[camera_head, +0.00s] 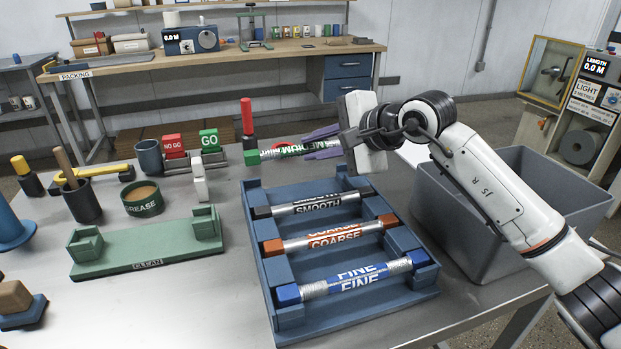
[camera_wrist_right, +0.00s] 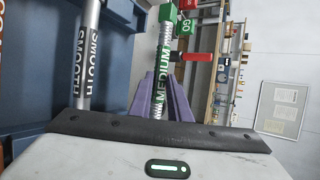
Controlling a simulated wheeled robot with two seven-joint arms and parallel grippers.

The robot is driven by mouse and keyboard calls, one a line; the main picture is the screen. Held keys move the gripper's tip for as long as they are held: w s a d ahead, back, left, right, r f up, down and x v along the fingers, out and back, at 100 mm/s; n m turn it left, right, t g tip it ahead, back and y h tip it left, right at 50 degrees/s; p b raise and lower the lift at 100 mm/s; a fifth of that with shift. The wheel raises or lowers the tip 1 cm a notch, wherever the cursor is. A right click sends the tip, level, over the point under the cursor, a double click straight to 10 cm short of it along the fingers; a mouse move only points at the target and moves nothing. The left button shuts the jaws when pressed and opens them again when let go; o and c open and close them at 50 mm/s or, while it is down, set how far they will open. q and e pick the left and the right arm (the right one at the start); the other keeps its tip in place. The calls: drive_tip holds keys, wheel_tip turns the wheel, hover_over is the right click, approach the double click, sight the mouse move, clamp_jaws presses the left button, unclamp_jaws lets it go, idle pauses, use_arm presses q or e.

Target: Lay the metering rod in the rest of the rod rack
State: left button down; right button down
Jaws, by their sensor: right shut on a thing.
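The metering rod, labelled MEDIUM (camera_head: 285,150) with a green end, is between the purple fingers of my right gripper (camera_head: 318,144). It is held roughly level above the far end of the blue rod rack (camera_head: 345,321). In the right wrist view the rod (camera_wrist_right: 161,75) runs away between the fingers (camera_wrist_right: 161,92), and its green end shows. The rack holds the SMOOTH rod (camera_head: 318,206), the COARSE rod (camera_head: 325,241) and the FINE rod (camera_head: 355,279). The rack's far part behind SMOOTH looks bare. The rod's right end is hidden by my gripper. My left gripper is out of view.
A green rest marked CLEAN (camera_head: 147,249) stands left of the rack, empty. The NO GO and GO blocks (camera_head: 208,139), a red-handled tool (camera_head: 247,117) and a GREASE tin (camera_head: 141,198) stand behind and left. A grey bin (camera_head: 470,222) is right of the rack.

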drive_tip(key=shift+f, duration=3.15)
drive_tip(key=shift+f, duration=0.15)
drive_tip(key=shift+f, duration=0.15)
drive_tip(key=c, duration=1.7)
unclamp_jaws()
drive_tip(key=shift+o, duration=0.2)
drive_tip(key=shift+s+d+r, duration=0.1)
drive_tip(key=shift+r, duration=0.2)
drive_tip(key=v, duration=1.1)
drive_tip(key=shift+s+d+r, duration=0.15)
drive_tip(key=shift+s, duration=0.1)
